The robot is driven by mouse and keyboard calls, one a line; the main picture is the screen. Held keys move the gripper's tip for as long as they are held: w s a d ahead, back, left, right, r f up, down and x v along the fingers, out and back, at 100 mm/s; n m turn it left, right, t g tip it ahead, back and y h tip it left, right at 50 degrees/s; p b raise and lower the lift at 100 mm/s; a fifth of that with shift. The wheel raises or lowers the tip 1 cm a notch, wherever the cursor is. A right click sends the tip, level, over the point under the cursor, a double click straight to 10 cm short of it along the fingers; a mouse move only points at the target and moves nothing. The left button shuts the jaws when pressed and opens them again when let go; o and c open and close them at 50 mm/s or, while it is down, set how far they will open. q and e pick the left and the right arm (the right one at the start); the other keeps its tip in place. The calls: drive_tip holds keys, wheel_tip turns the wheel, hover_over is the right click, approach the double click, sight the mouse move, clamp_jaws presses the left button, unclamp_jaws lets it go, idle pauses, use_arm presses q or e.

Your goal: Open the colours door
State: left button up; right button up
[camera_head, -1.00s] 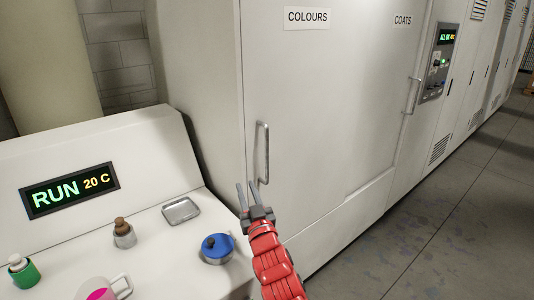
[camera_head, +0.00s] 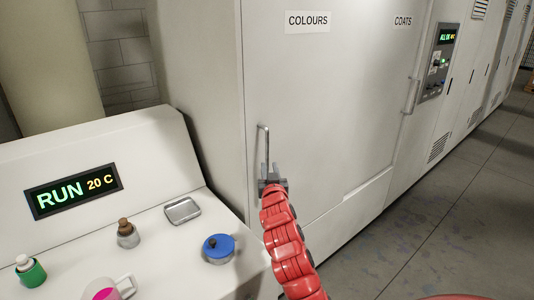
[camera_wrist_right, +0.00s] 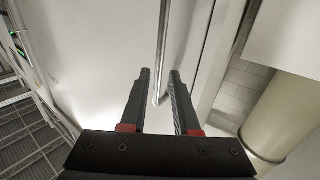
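The colours door (camera_head: 330,100) is a pale panel under a "COLOURS" label (camera_head: 307,21) and looks closed. Its metal bar handle (camera_head: 263,140) stands upright near the door's left edge. My right gripper (camera_head: 268,170) is at the lower part of the handle in the head view. In the right wrist view the two dark fingers (camera_wrist_right: 160,88) are apart, and the handle (camera_wrist_right: 162,45) runs down between their tips. I cannot tell whether either finger touches it. My left gripper is not in view.
A console (camera_head: 150,205) with a "RUN 20 C" display (camera_head: 74,191) stands at the left. Floor is clear at right.

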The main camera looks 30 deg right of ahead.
sight(267, 157)
drive_tip(key=p+x, duration=0.2)
drive_tip(key=x, duration=0.6)
clamp_jaws()
idle(1.5)
